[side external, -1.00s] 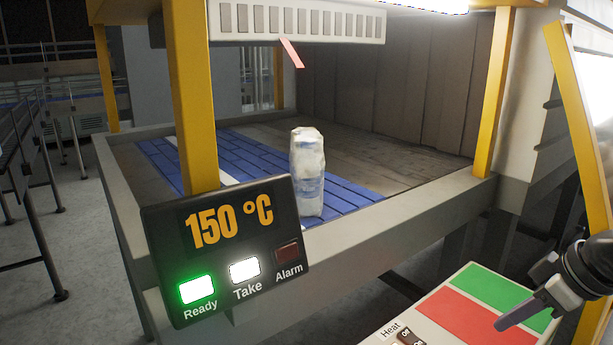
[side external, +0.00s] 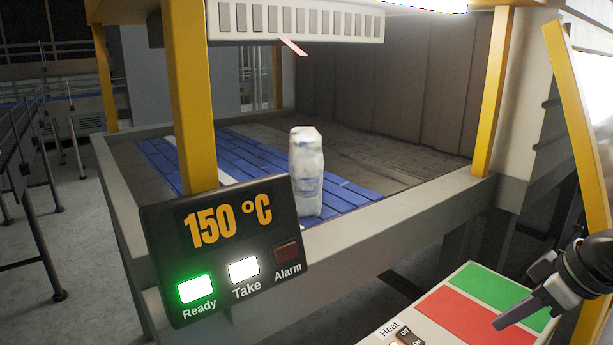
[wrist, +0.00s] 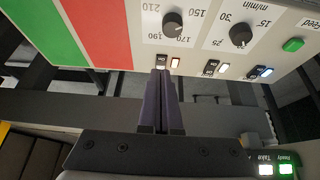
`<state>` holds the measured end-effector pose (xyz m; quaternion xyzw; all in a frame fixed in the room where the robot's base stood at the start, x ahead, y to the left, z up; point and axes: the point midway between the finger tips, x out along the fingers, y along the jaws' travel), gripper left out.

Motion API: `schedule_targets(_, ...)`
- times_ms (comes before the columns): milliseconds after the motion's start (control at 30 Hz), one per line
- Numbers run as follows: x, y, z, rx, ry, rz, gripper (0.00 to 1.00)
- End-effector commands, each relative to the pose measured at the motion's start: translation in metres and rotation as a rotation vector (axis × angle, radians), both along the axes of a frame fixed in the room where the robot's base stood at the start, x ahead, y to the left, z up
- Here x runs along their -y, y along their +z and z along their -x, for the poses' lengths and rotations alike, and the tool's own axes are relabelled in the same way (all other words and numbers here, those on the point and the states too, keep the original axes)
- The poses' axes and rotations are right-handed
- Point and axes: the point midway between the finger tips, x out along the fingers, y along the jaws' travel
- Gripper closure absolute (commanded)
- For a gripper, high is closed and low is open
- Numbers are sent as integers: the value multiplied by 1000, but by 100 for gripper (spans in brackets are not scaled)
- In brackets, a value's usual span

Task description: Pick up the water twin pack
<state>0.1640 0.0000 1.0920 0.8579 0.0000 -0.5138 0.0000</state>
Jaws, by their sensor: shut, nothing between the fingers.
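The water twin pack (side external: 306,172) is a whitish, film-wrapped upright bundle with faint blue marks. It stands on the blue slatted conveyor strip (side external: 247,166) inside the machine, close to its front edge. My gripper (side external: 497,325) is at the lower right of the side view, over the control panel and well apart from the pack. In the wrist view, my gripper (wrist: 161,75) has its two dark fingers together with nothing between them, pointing at the panel's switches. The pack does not show in the wrist view.
The control panel (side external: 404,318) has red and green fields; its knobs (wrist: 172,23) and switches show in the wrist view. A display (side external: 222,245) reads 150 °C, with Ready and Take lit. Yellow posts (side external: 188,100) and a grey front rail (side external: 400,207) frame the machine opening.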

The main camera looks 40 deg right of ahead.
Motion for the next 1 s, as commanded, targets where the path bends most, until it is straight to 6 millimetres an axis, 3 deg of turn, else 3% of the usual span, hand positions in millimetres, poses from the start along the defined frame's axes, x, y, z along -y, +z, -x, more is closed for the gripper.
schedule_targets(67, 0, 0, 0, 0, 0, 0, 100)
schedule_targets(633, 0, 0, 0, 0, 0, 0, 0)
schedule_targets(867, 0, 0, 0, 0, 4, 2, 0)
schedule_targets(1000, 0, -1, 2, -11, 88, 47, 0)
